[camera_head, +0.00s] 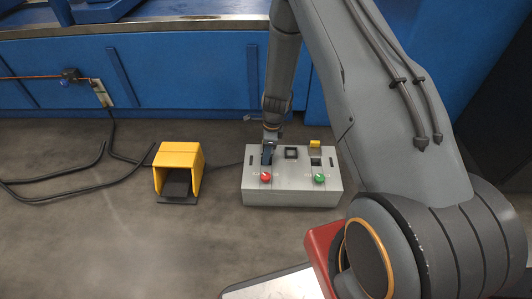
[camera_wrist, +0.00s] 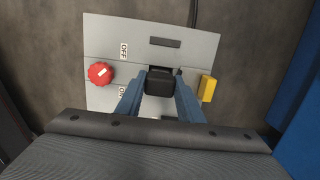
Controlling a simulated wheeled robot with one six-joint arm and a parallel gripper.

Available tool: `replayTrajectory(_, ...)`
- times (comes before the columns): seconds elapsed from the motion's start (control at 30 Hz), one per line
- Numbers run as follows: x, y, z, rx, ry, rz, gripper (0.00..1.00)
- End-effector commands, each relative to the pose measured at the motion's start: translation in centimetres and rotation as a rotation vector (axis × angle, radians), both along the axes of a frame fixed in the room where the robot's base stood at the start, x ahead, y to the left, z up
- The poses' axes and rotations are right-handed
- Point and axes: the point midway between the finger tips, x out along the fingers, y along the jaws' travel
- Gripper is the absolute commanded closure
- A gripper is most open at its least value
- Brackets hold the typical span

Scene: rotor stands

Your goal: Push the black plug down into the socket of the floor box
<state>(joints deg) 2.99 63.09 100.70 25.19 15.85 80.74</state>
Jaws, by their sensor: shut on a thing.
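The black plug (camera_wrist: 160,82) is between the two blue fingers of my gripper (camera_wrist: 160,90) in the wrist view. My gripper (camera_head: 267,155) is shut on it and points down over the left part of the grey floor box (camera_head: 290,194), behind the red knob (camera_head: 266,177). The box top also shows in the wrist view (camera_wrist: 125,40). The plug covers the socket below it, so I cannot tell how deep it sits. A yellow flap (camera_wrist: 207,88) stands open beside the plug.
A green knob (camera_head: 319,178), an open socket with another yellow flap (camera_head: 314,143) and a black square fitting (camera_head: 291,153) are on the box. A yellow pedal housing (camera_head: 178,160) stands left, with black cable (camera_head: 75,177) on the floor. A blue bench (camera_head: 180,75) is behind.

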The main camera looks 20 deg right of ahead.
Motion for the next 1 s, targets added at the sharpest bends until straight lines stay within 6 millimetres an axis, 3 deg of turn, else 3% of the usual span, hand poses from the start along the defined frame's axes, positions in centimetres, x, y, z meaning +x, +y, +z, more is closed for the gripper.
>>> replayTrajectory(0.27,0.0,0.0,-0.3,0.0,0.0,0.0,0.92)
replayTrajectory(0.3,0.0,0.0,-0.3,0.0,-0.001,0.0,0.63)
replayTrajectory(0.4,0.0,0.0,-0.3,0.0,-0.001,0.0,0.46)
replayTrajectory(0.43,0.0,0.0,-0.3,0.0,-0.001,0.0,0.44)
replayTrajectory(0.73,0.0,0.0,-0.1,0.0,0.0,0.0,0.44)
replayTrajectory(1.0,0.0,0.0,1.6,0.0,0.0,-0.001,0.44)
